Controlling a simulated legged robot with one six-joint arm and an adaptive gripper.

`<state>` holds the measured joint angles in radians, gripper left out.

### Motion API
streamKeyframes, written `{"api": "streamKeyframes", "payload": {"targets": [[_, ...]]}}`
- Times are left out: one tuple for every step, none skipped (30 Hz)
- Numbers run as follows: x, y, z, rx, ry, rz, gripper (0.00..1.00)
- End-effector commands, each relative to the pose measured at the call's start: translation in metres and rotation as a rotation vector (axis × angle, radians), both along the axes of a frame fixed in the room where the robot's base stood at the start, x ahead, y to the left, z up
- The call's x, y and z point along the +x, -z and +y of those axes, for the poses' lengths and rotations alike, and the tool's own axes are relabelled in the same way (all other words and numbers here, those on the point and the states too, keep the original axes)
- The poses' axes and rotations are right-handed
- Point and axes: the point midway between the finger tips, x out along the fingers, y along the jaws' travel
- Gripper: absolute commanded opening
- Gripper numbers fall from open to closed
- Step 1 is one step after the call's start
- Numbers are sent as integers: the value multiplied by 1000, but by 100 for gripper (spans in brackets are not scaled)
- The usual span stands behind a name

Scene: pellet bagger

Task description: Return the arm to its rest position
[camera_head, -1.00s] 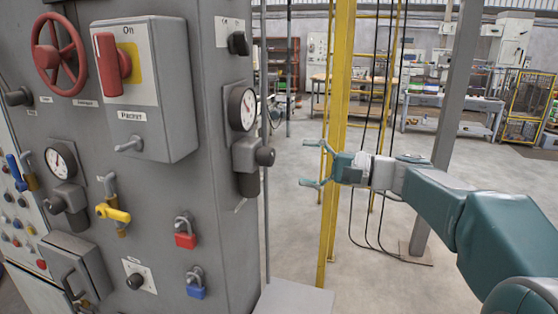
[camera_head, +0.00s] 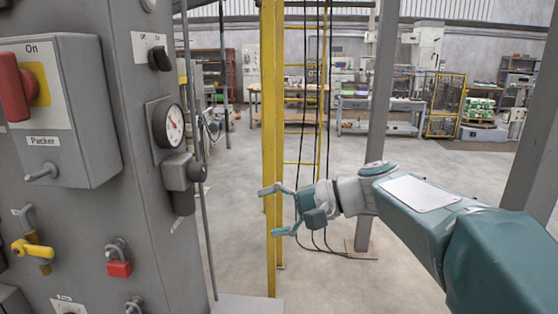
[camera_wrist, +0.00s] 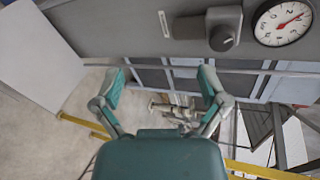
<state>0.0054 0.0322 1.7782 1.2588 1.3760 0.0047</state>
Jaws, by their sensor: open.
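My gripper (camera_head: 273,210) is open and empty in the head view, at the end of my teal and grey arm reaching in from the right. It is in free air to the right of the grey machine cabinet (camera_head: 95,235), in front of a yellow post in the picture. In the wrist view my gripper (camera_wrist: 160,88) has its two fingers spread wide with nothing between them. The cabinet's pressure gauge (camera_wrist: 283,22) and a black knob (camera_wrist: 222,38) show above the fingers there.
A yellow post (camera_head: 270,120) and a grey column (camera_head: 378,110) stand behind my arm. Open floor (camera_head: 450,180) lies beyond.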

Motion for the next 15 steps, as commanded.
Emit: {"api": "streamKeyframes", "payload": {"targets": [[-19, 9, -6, -82, 8, -18, 93], [-28, 16, -10, -136, 14, -28, 93], [-40, 26, -17, -206, 20, -43, 93], [-50, 33, -22, -258, 24, -55, 93], [-59, 40, -28, -310, 29, -68, 93], [-71, 50, -36, -380, 35, -87, 93], [-80, 57, -43, -432, 38, -101, 93], [-89, 64, -50, -484, 42, -117, 93], [-100, 73, -60, -553, 45, -140, 93], [-109, 80, -67, -604, 47, -156, 93], [-117, 86, -75, -656, 50, -175, 93], [-128, 95, -86, -724, 51, -201, 93], [-136, 101, -93, -774, 52, -221, 93], [-143, 107, -102, -824, 52, -241, 93], [-153, 114, -113, -891, 54, -271, 93]]}}
